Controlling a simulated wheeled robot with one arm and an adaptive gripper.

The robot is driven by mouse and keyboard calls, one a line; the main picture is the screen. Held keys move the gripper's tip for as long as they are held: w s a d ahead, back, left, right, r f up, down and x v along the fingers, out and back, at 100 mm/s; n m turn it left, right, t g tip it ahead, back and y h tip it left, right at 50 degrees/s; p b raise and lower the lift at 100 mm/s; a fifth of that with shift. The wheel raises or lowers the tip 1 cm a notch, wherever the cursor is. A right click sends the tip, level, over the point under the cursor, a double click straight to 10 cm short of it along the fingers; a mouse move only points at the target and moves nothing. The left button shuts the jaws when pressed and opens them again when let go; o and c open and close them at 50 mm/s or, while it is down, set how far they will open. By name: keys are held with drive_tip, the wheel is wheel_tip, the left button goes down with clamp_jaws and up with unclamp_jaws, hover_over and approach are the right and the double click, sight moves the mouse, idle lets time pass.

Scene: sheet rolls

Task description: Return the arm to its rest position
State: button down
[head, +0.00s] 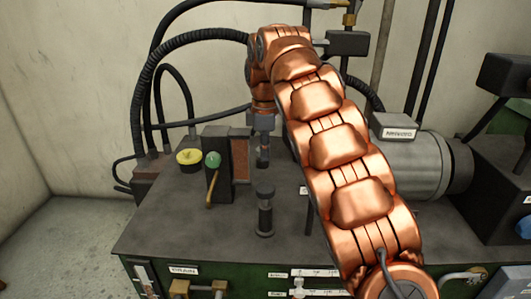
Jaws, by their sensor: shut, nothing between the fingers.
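My copper-coloured arm reaches up from the lower right of the head view, over a dark machine top, and bends down at its far end. My gripper (263,158) points down at the end of the arm. It is shut and empty. It hangs above and behind a small dark upright cylinder (265,212) on the machine top (165,228), with a visible gap between them in the picture. My arm hides part of the machine top and what stands behind it.
Left of my gripper stand a dark block with a green knob (212,159) and a yellow knob (189,156). Black hoses (155,75) rise at the back left. A grey metal cylinder (418,165) lies right of my arm. The front-left machine top is clear.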

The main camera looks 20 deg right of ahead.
drive_tip(key=s+d+r+m+p, duration=0.25)
drive_tip(key=s+m, duration=0.65)
drive_tip(key=s, duration=0.9)
drive_tip(key=s+a+f+m+g+p, duration=0.1)
drive_tip(key=s+f, duration=0.4)
drive_tip(key=s, duration=0.7)
drive_tip(key=s+a+f+m+p, duration=0.1)
drive_tip(key=s+f+m, duration=0.3)
drive_tip(key=s, duration=0.8)
drive_tip(key=shift+s+a+f+g, duration=0.2)
drive_tip(key=shift+s+f+g, duration=0.1)
drive_tip(key=shift+f+g, duration=0.1)
drive_tip(key=shift+d+m, duration=0.1)
drive_tip(key=shift+m, duration=0.2)
